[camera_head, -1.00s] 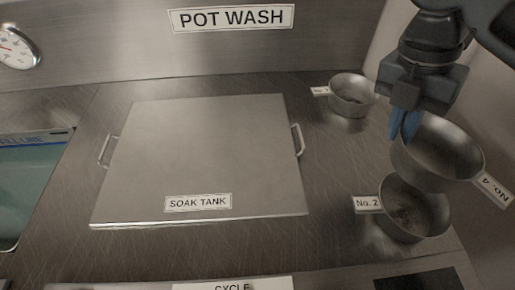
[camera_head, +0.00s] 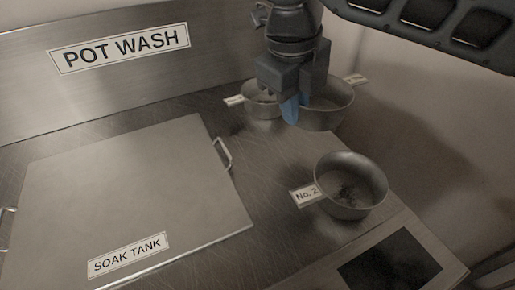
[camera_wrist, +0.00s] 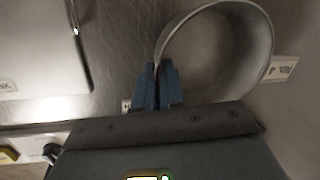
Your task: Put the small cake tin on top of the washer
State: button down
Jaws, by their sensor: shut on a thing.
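My gripper (camera_head: 291,108) has its blue fingers closed on the left wall of a round metal tin (camera_head: 335,118) at the back right. In the wrist view the fingers (camera_wrist: 158,72) pinch the tin's rim (camera_wrist: 262,40), and its number label (camera_wrist: 284,69) points right. The tin is upright; I cannot tell its height above the worktop. A smaller tin (camera_head: 262,110) stands just left of it, partly hidden by my gripper. A tin labelled No. 2 (camera_head: 350,208) stands nearer, with dark residue inside. No label reads washer.
A flat square lid marked SOAK TANK (camera_head: 125,190), with side handles, covers the left of the worktop. A dark panel (camera_head: 390,260) lies at the front right edge. A POT WASH sign (camera_head: 120,48) is on the back wall. A wall bounds the right side.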

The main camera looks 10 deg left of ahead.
jog(key=x, duration=0.3)
jog(key=s+x, duration=0.1)
jog(key=x, duration=0.2)
jog(key=a+x, duration=0.1)
jog(key=x, duration=0.2)
jog(key=shift+s+d+f, duration=0.1)
jog(key=shift+s+f, duration=0.2)
jog(key=shift+f, duration=0.1)
jog(key=shift+f, duration=0.1)
jog(key=c, duration=1.2)
grip_release()
jog(key=v, duration=1.2)
